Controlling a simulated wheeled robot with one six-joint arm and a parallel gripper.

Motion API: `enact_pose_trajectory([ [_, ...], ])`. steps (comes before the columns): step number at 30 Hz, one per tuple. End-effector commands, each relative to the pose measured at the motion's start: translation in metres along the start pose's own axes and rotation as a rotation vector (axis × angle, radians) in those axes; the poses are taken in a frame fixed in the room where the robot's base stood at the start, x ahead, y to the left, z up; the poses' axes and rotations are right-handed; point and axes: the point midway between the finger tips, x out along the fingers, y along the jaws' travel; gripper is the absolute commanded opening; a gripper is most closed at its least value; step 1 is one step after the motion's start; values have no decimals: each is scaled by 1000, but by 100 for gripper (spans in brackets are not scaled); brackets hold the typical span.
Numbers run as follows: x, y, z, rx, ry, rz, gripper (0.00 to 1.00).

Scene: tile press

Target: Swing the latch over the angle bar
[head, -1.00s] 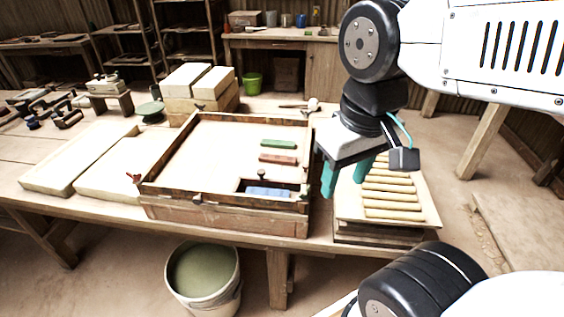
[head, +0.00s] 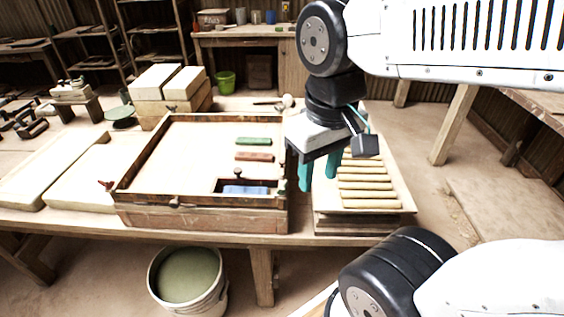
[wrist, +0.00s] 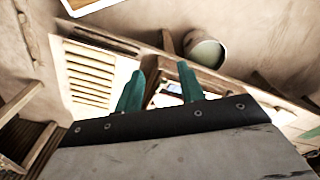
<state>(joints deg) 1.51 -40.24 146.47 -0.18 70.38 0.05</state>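The tile press is a shallow wooden box frame (head: 205,218) with dark rusty metal edging, on the table. A dark strip along its front rim (head: 150,202) may be the angle bar. Small dark knobs (head: 175,203) and a red fitting (head: 106,185) sit along the frame; I cannot tell which is the latch. My gripper (head: 319,179) has two teal fingers pointing down, just right of the frame's right side. The wrist view shows the fingers (wrist: 160,72) apart with nothing held between them. Part of the frame's right side is hidden behind my gripper.
A slatted rack (head: 365,187) stands right of the frame, close to my gripper. Green (head: 254,141) and red-brown (head: 254,156) bars and a blue block (head: 245,190) lie in the frame. Pale slabs (head: 45,170) lie left. A bucket (head: 188,275) stands below the table's front.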

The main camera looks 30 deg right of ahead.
Motion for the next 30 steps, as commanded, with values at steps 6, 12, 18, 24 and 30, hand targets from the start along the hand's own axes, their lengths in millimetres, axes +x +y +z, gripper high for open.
enact_pose_trajectory([
  [6,22,17,-48,138,-133,4,39],
  [12,52,40,-112,452,-185,24,39],
  [18,90,66,-176,840,-180,54,39],
  [24,103,80,-225,1196,-98,52,39],
  [30,100,82,-236,1370,-51,38,39],
])
